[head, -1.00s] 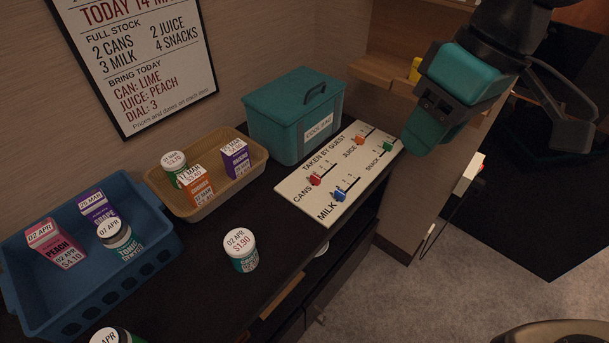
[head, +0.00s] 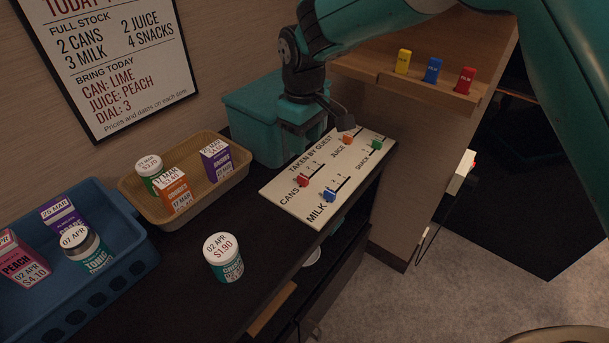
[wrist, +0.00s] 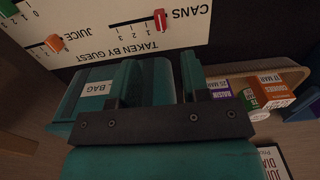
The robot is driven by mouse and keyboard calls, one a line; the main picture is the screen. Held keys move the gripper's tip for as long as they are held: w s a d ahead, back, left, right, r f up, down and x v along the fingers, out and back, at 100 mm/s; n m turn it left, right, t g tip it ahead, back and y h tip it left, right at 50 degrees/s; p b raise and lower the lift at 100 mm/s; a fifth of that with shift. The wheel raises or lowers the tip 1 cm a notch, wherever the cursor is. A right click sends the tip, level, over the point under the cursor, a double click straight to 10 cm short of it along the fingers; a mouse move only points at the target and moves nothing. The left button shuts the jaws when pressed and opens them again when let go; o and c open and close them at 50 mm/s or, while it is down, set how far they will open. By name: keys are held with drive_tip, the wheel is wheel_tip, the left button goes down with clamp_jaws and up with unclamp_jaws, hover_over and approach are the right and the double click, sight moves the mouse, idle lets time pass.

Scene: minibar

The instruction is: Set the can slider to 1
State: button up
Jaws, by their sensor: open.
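The slider panel (head: 282,195) is a white board on the dark counter, headed "TAKEN BY GUEST". Its red can slider (head: 303,180) is at the slot end nearest the word CANS. The red knob also shows in the wrist view (wrist: 161,20), with marks 1, 2 and 3 farther along the slot. My gripper (head: 318,128) is open and empty, pointing down by the panel's far edge, in front of the teal box. In the wrist view its two fingers (wrist: 160,78) are apart, and the red knob lies beyond their tips, not between them.
Blue milk (head: 330,194), orange juice (head: 347,139) and green snack (head: 376,144) sliders share the panel. The teal box (head: 250,115) stands close behind my gripper. A tan tray (head: 212,185) with goods and a white-lidded can (head: 224,258) are to the left.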

sight(304, 177)
wheel_tip(304, 177, down, 11)
drive_tip(key=shift+r, duration=0.15)
